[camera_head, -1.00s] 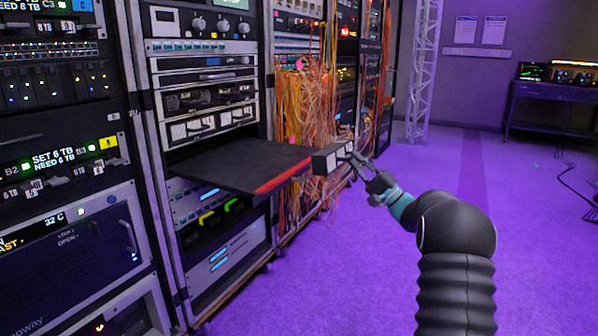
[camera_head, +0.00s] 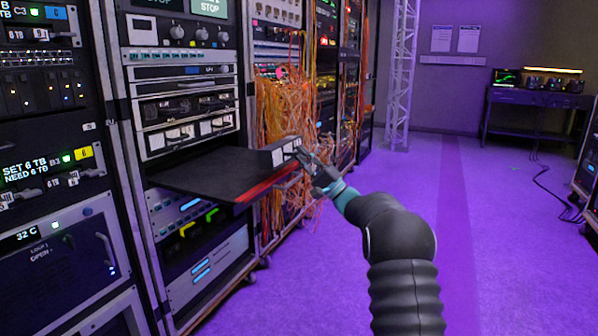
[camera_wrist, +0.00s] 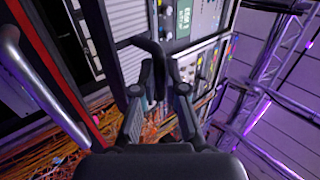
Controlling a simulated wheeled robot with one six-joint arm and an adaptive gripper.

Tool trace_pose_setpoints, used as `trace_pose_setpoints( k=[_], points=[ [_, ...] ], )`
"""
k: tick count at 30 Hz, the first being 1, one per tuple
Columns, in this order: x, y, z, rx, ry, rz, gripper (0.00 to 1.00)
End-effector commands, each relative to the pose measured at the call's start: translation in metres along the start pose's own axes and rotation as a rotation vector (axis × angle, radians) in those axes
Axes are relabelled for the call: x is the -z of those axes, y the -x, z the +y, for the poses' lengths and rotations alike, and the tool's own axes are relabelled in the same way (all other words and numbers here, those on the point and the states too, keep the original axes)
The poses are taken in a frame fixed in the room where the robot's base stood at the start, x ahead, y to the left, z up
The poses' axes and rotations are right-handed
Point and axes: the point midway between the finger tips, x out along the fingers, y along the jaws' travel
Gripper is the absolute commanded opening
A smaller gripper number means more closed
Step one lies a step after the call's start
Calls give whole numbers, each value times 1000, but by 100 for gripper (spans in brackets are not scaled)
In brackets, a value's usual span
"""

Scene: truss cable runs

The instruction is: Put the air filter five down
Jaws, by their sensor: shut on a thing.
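The air filter five, a small dark box with pale panels on its face (camera_head: 284,151), is at the right front corner of the pulled-out black shelf (camera_head: 205,172). It overlaps the shelf's red front edge in the head view. I cannot tell whether it touches the shelf or hangs above it. My gripper (camera_head: 304,160) is shut on it from the right side. In the wrist view my gripper's fingers (camera_wrist: 160,88) close on a dark handle (camera_wrist: 152,52). Most of the filter's body is hard to make out there.
Orange cables (camera_head: 275,115) hang in a dense tangle behind the shelf. Rack units sit above and below the shelf. A metal truss (camera_head: 402,75) stands farther back. The purple floor to the right is open, up to a desk (camera_head: 530,105).

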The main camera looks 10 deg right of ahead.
Motion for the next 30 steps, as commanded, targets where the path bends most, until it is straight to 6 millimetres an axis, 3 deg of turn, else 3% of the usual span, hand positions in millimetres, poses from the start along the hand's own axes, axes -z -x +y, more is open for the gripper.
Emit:
trace_pose_setpoints(
  k=[6, 14, 21, 22, 24, 30],
  points=[
    [-1, -2, 12, 0, -1, 0, 0],
    [-1, 19, 38, 0, -1, 0, 0],
    [-1, 22, 40, 1, 1, -1, 0],
    [-1, 22, 41, 0, 0, 0, 16],
    [-1, 22, 41, 0, 0, 0, 33],
    [-1, 22, 41, 0, 0, 0, 36]
  ],
)
